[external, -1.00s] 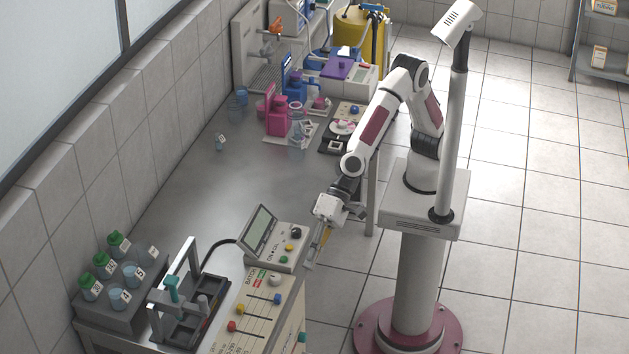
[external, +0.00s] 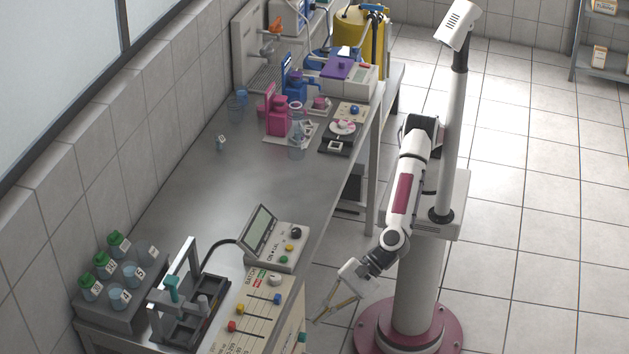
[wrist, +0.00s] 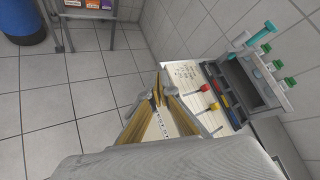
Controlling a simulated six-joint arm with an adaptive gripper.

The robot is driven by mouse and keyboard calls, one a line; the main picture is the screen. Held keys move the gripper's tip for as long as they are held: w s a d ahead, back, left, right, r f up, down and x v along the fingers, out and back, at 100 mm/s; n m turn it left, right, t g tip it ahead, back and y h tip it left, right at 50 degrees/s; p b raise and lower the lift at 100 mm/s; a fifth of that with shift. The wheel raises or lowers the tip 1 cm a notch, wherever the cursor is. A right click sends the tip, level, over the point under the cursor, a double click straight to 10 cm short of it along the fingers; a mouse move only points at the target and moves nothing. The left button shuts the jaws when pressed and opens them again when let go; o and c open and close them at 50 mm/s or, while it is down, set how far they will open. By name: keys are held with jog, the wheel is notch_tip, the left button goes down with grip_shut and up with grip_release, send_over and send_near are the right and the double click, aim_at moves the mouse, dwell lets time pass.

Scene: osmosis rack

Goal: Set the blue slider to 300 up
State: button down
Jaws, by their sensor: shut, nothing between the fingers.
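The blue slider (external: 277,299) is a small blue knob on the cream control panel (external: 262,322), at the table's near end. A yellow slider (external: 252,310) and a red slider (external: 232,326) sit beside it, staggered along their slots. The scale marks are too small to read. My gripper (external: 318,321) is shut and empty. It hangs off the table's edge, right of the panel and apart from the sliders, with its fingers pointing down-left. In the wrist view its fingertips (wrist: 159,82) meet in front of the panel; I cannot make out the blue slider there.
A small display unit (external: 276,244) with knobs stands behind the panel. A black rack with a grey frame (external: 190,300) is left of it, then a block of green-capped bottles (external: 118,290).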

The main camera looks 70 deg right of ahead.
jog(key=w+d+f+m+t+h, duration=0.1)
jog(key=d+f+m+h, duration=0.3)
jog(key=d+m+h, duration=0.5)
jog(key=d+m, duration=0.4)
jog(key=m, duration=0.5)
jog(key=shift+w+d, duration=0.2)
jog(key=shift+d, duration=0.15)
jog(key=shift+w+f, duration=0.1)
send_near(281, 301)
notch_tip(281, 301, down, 4)
jog(key=shift+w+a+f, duration=0.1)
jog(key=shift+w+a, duration=0.05)
jog(key=shift+w, duration=0.8)
jog(key=shift+w+a+f, duration=0.1)
jog(key=shift+w+a, duration=0.05)
jog(key=shift+w, duration=0.8)
